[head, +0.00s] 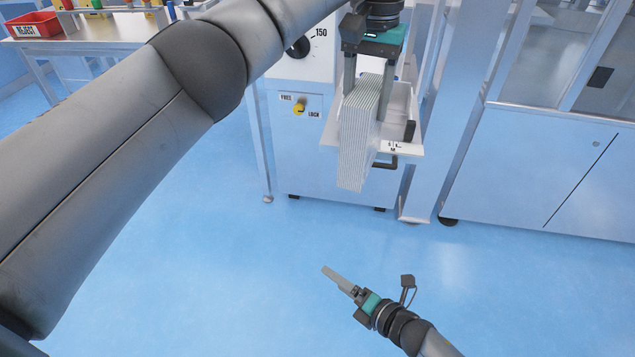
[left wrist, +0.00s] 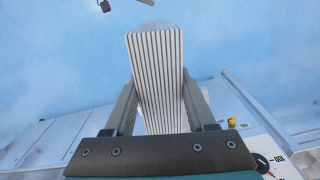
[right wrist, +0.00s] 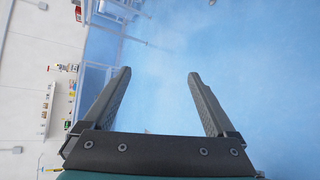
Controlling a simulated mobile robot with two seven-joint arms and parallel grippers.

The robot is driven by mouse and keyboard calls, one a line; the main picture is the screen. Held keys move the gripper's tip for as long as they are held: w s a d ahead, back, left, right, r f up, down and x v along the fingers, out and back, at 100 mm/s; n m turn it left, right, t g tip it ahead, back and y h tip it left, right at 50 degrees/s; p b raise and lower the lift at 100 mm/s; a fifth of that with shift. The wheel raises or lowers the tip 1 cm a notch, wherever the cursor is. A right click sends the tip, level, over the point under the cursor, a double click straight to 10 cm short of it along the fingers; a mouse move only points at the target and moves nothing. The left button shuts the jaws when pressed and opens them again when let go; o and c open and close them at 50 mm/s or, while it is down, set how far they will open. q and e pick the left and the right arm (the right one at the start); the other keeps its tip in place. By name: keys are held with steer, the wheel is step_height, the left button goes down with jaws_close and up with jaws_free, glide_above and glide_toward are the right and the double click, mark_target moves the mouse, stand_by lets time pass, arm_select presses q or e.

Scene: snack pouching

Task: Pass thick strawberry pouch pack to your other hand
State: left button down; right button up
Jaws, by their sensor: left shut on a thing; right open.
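The pouch pack (head: 358,135) is a thick stack with fine grey and white stripes along its edges; no strawberry print shows. My left gripper (head: 366,80) is shut on it and points down, with the pack hanging between the fingers in front of the machine. In the left wrist view the pack (left wrist: 158,75) stands out past both fingertips. My right gripper (head: 340,282) is low over the floor, apart from the pack and well below it. In the right wrist view its two fingers (right wrist: 160,85) are wide open with nothing between them.
A white machine (head: 310,150) with a yellow knob (head: 299,109) and a small tray (head: 407,150) stands behind the pack. White cabinets (head: 560,165) are at the right. A red reject bin (head: 34,25) sits on a table at the back left. The blue floor (head: 230,250) is clear.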

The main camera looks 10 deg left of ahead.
steer(key=s+a+r+n+g+y, duration=0.2)
steer(key=a+r+n+g, duration=0.4)
steer(key=n, duration=0.3)
steer(key=s+a+r+n+g+y, duration=0.3)
steer(key=a+r+n, duration=0.3)
steer(key=r+n, duration=0.35)
steer(key=s+r+n+g+h, duration=0.3)
steer(key=s+r+n+h, duration=0.2)
steer(key=r+n, duration=0.35)
steer(key=s+r+n+g+h, duration=0.3)
steer(key=s+r+n+h, duration=0.3)
steer(key=r+n, duration=0.25)
steer(key=n+t+h, duration=0.2)
steer(key=t+h, duration=0.4)
steer(key=t, duration=0.5)
glide_toward(351, 150)
steer(key=x, duration=0.4)
steer(key=shift+s+f, duration=0.1)
steer(key=shift+f, duration=0.25)
steer(key=shift+w+x, duration=0.2)
steer(key=shift+x, duration=2.4)
steer(key=shift+d+r, duration=0.1)
jaws_close()
